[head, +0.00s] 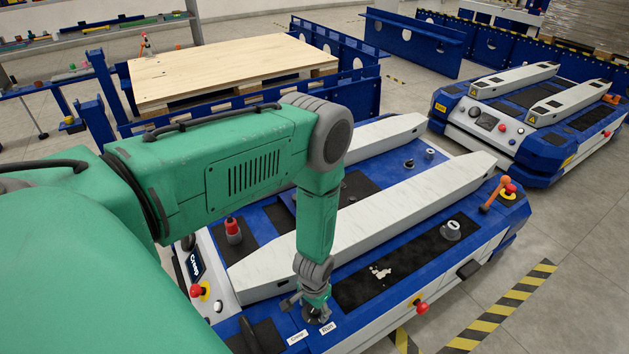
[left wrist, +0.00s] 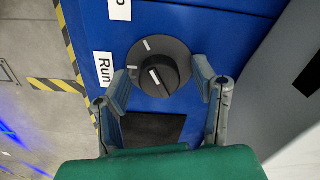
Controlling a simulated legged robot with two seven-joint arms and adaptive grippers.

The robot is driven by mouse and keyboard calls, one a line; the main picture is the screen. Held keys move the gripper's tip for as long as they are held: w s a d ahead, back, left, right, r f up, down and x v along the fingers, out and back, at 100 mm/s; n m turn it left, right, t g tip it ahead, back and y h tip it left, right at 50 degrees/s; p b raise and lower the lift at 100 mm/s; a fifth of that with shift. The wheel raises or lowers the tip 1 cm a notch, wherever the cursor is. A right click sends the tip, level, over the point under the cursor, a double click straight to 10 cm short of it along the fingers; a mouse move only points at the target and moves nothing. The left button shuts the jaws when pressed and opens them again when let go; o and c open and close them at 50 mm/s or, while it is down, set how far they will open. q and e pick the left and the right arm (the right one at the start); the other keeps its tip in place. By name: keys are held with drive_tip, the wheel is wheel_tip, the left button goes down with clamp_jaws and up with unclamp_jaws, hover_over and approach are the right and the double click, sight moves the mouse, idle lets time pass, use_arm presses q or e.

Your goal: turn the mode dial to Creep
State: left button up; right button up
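The mode dial (left wrist: 160,68) is a round black dial with a raised black knob on the blue deck of the near lift cart (head: 440,270). A white line on the knob points up and left in the left wrist view; I cannot tell which of the two white ticks it matches. The Run label (left wrist: 104,69) is beside the dial, with part of the Creep label (left wrist: 120,9) above. Both labels show in the head view. My left gripper (left wrist: 161,70) is open, its fingers on either side of the knob, apart from it. It is low over the deck in the head view (head: 317,312). My right gripper is not in view.
A small screen (head: 194,265) reading Creep and a red button (head: 196,290) sit at the cart's left end. A long grey rail (head: 400,215) stands beside the gripper. Other red knobs and an orange lever (head: 495,193) rise farther right. A second cart (head: 540,110) stands behind.

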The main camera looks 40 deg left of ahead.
use_arm(q)
drive_tip(key=shift+r, duration=0.1)
drive_tip(key=shift+w+r, duration=0.1)
drive_tip(key=shift+r, duration=0.2)
wheel_tip(320, 180, up, 11)
idle(0.4)
drive_tip(key=s+d+r+m+p, duration=0.1)
drive_tip(key=s+d+r+p, duration=0.3)
drive_tip(key=s+r+p, duration=0.6)
drive_tip(key=s+r, duration=0.5)
drive_tip(key=s, duration=0.2)
drive_tip(key=shift+r+t+p, duration=0.3)
drive_tip(key=shift+r+p, duration=0.05)
drive_tip(key=shift+w, duration=0.1)
